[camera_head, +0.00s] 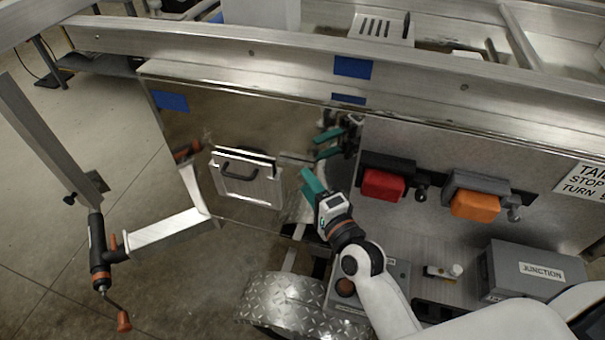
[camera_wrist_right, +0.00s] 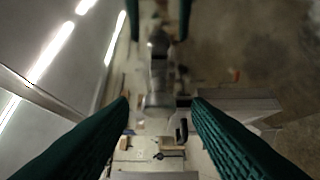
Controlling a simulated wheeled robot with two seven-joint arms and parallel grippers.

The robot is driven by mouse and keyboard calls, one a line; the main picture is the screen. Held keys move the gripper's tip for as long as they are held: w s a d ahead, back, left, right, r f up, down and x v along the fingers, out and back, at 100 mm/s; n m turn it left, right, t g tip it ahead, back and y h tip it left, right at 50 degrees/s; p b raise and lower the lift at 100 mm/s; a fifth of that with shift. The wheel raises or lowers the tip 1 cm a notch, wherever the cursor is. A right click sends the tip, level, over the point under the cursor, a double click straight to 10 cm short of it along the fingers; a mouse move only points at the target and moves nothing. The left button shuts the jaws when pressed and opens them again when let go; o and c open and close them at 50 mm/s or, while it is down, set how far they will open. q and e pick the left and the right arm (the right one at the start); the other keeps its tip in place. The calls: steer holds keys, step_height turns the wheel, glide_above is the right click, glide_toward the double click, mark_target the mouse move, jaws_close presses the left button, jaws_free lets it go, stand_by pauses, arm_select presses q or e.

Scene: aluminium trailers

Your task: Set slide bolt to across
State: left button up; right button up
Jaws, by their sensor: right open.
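A small metal piece that looks like the slide bolt (camera_head: 298,158) sits near the right edge of the shiny reflective panel (camera_head: 240,125). It is small and partly lost among reflections, so I cannot tell its position. My right gripper (camera_head: 309,182) has teal fingers and is just below and right of that piece, apart from it as far as I can see. In the right wrist view my right gripper (camera_wrist_right: 160,99) is open, with nothing clearly between its fingers. A blurred metal shape lies beyond the fingertips there. My left gripper is not in view.
A handled latch plate (camera_head: 247,180) is left of the gripper. Red (camera_head: 383,185) and orange (camera_head: 475,206) switches and a grey junction box (camera_head: 535,272) are to the right. A diamond-plate fender (camera_head: 285,300) is below. A jack-like crank (camera_head: 101,255) hangs left. The panel mirrors my gripper.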

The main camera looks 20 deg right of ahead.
mark_target(303, 181)
steer(key=shift+w+a, duration=0.15)
steer(key=shift+w, duration=0.65)
steer(key=shift+w+a, duration=0.15)
steer(key=shift+w, duration=0.6)
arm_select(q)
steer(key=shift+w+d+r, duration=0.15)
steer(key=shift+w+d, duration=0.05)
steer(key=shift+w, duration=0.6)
arm_select(e)
jaws_close()
